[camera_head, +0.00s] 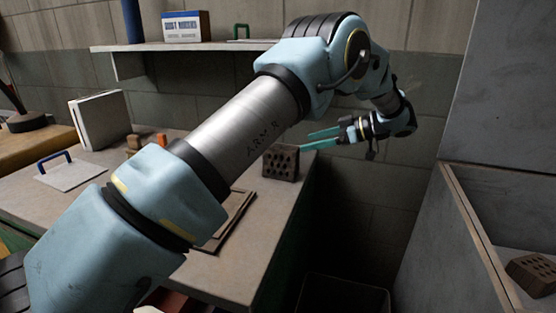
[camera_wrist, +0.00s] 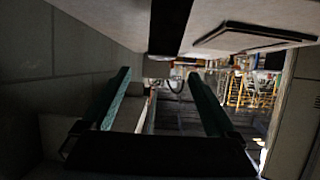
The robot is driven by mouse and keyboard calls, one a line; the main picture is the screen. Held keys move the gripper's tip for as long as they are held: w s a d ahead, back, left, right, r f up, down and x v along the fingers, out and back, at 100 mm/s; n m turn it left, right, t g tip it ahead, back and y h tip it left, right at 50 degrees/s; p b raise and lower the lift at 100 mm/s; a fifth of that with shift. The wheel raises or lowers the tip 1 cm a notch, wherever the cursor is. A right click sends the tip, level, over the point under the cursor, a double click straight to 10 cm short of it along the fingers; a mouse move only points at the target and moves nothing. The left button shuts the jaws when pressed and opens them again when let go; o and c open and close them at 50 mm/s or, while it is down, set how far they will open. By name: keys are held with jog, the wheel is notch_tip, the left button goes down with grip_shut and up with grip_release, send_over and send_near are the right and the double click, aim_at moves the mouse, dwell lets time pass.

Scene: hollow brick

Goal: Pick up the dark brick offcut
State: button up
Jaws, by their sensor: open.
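A dark brick with holes (camera_head: 281,163) stands at the right edge of the workbench in the head view. A second brown brick with holes (camera_head: 533,273) lies inside the grey-walled enclosure at the far right, so I cannot tell from looks alone which is the offcut. My gripper (camera_head: 308,141) is open, its teal fingers pointing left, just right of and above the bench brick in the picture. Nothing shows between the fingers there. In the wrist view my gripper (camera_wrist: 158,74) has both fingers apart; a dark block (camera_wrist: 170,28) at the top centre cannot be identified surely.
The workbench (camera_head: 225,265) carries a flat framed panel (camera_head: 228,220), a white upright box (camera_head: 100,120) and a blue-handled float (camera_head: 68,170). A wall shelf (camera_head: 190,46) is behind my arm. A dark bin (camera_head: 342,296) stands low between bench and enclosure.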

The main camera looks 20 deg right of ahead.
aim_at(297, 149)
jog(key=p+x, duration=0.1)
jog(key=x, duration=0.4)
jog(key=shift+a, duration=0.1)
jog(key=p+x, duration=0.2)
jog(key=x, duration=0.2)
jog(key=shift+a, duration=0.25)
jog(key=shift+w+a+f, duration=0.25)
grip_shut()
jog(key=shift+r, duration=0.1)
